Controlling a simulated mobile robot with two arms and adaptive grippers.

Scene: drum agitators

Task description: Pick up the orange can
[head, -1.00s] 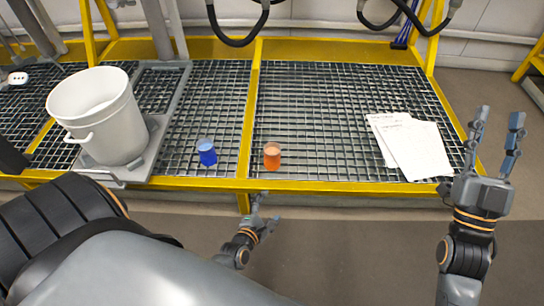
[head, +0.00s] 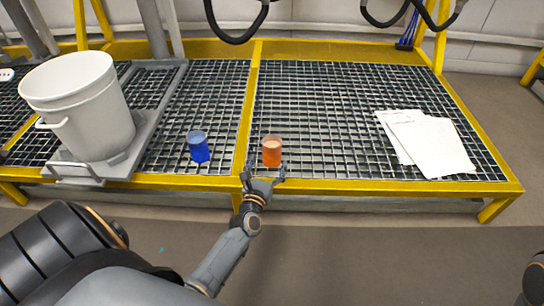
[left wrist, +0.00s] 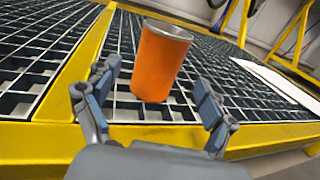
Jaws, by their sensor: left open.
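The orange can (head: 272,152) stands upright on the metal grating near the yellow front rail. My left gripper (head: 264,172) is at the front rail, just in front of the can, with its fingers apart. In the left wrist view the can (left wrist: 161,62) stands between and beyond the open fingers of my left gripper (left wrist: 156,100). No finger clearly touches it. My right gripper is out of the head view; only a small dark part of that arm shows at the lower right edge.
A blue can (head: 198,147) stands on the grating to the left of the orange one. A white bucket (head: 85,110) stands on a grey platform at the left. White papers (head: 428,142) lie at the right. A yellow rail (head: 330,187) edges the grating.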

